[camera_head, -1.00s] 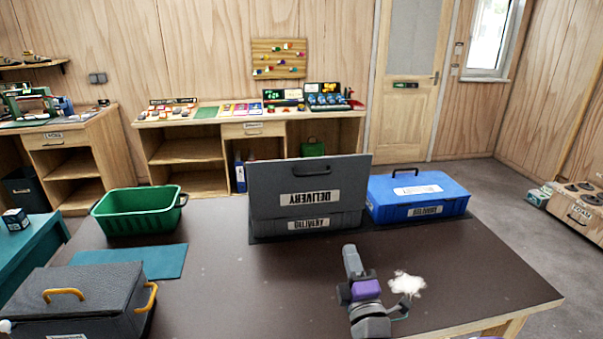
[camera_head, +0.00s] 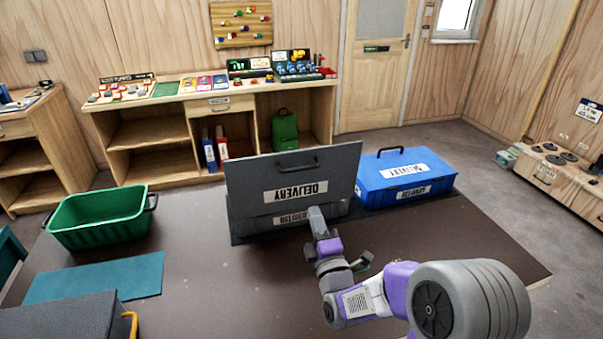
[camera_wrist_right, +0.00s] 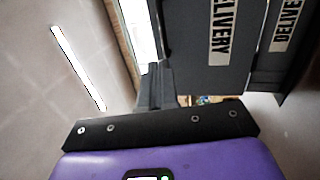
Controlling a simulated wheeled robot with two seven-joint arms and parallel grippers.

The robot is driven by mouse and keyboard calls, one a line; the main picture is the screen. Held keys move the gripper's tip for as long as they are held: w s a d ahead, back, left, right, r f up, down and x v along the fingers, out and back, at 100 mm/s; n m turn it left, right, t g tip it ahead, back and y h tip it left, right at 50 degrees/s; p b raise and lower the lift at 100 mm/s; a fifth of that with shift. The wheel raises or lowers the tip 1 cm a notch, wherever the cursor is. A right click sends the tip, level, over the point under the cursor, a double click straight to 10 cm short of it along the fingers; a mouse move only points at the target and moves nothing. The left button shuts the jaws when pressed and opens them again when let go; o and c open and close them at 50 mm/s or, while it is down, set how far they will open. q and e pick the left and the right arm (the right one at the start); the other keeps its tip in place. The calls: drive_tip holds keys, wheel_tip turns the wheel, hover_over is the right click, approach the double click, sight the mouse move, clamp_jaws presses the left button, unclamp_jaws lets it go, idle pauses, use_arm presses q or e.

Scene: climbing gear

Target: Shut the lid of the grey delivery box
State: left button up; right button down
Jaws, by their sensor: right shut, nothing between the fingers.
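The grey delivery box (camera_head: 345,208) stands on the dark table. Its lid (camera_head: 240,185) is open and stands upright, with the DELIVERY label upside down. The lid (camera_wrist_right: 185,35) also shows in the right wrist view, beside the fingers. My right gripper (camera_head: 316,213) is shut and empty, its tips pointing up in front of the box's front wall, overlapping its lower label. Whether the tips touch the box I cannot tell. In the right wrist view the fingers (camera_wrist_right: 157,75) are together. My left gripper is not in view.
A blue delivery box (camera_head: 375,190), shut, stands close to the right of the grey box. A green crate (camera_head: 95,228) and a teal mat (camera_head: 95,280) lie to the left. Another grey box (camera_head: 60,322) is at the lower left. The table right of my arm is clear.

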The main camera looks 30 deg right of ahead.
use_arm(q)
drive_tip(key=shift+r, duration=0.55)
use_arm(e)
drive_tip(key=x, duration=1.2)
drive_tip(key=shift+w+f, duration=0.25)
